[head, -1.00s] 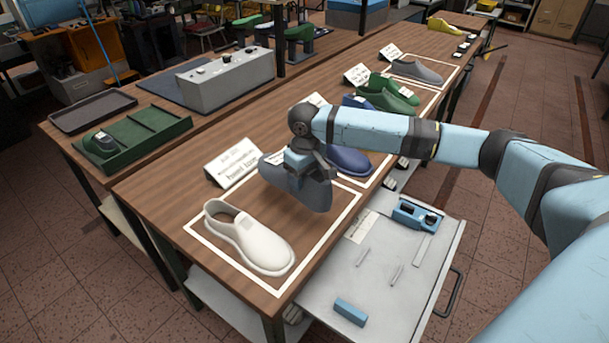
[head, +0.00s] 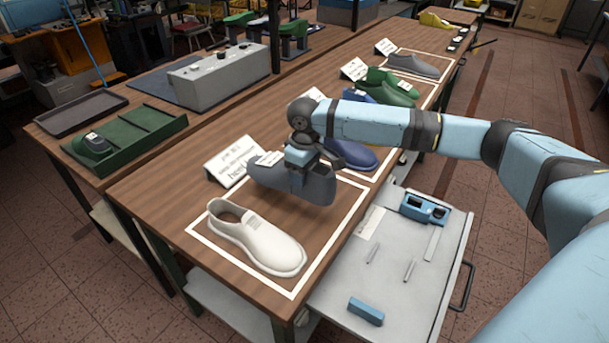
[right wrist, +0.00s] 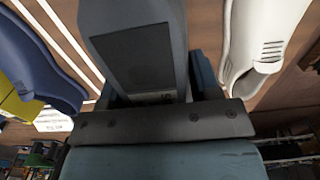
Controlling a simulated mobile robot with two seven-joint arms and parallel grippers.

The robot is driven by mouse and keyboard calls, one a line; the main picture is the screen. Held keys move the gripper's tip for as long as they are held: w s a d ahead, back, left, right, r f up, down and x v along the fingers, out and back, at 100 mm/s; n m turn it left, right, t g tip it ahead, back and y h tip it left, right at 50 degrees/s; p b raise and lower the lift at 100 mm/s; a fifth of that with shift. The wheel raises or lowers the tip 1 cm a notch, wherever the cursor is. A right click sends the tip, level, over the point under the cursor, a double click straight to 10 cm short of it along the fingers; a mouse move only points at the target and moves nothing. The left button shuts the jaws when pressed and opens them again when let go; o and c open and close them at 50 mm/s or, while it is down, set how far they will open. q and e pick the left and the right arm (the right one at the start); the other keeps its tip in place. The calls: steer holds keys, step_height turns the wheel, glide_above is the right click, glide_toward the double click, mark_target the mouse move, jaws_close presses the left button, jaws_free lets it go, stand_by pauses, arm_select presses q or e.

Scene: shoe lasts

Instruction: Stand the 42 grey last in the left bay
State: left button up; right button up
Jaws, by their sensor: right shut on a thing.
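The grey last (head: 312,190) is held by my right gripper (head: 300,172) above the white-outlined area of the table, behind the white shoe. A white label shows on its top. It also fills the upper middle of the right wrist view (right wrist: 140,50), dark sole patch facing the camera, between the gripper's fingers; its size mark is not readable. The green tray (head: 135,136) with divided bays stands on the far-left table. A dark green last with a white label (head: 90,146) sits at its near-left end; the bays to its right look empty. My left gripper is out of view.
The white shoe (head: 258,240) lies in the near outline, beside a tilted card (head: 232,160). Blue and green shoes (head: 350,154) stand farther along. A grey control box (head: 220,76) and a dark flat tray (head: 80,111) are behind. An open drawer (head: 395,290) holds small tools.

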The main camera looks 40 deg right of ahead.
steer(key=shift+f+b, duration=0.35)
steer(key=shift+f, duration=0.75)
steer(key=shift+f+p, duration=0.4)
steer(key=shift+f, duration=1.25)
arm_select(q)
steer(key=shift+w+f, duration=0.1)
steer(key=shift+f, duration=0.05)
arm_select(e)
steer(key=shift+f, duration=0.8)
steer(key=shift+f, duration=0.2)
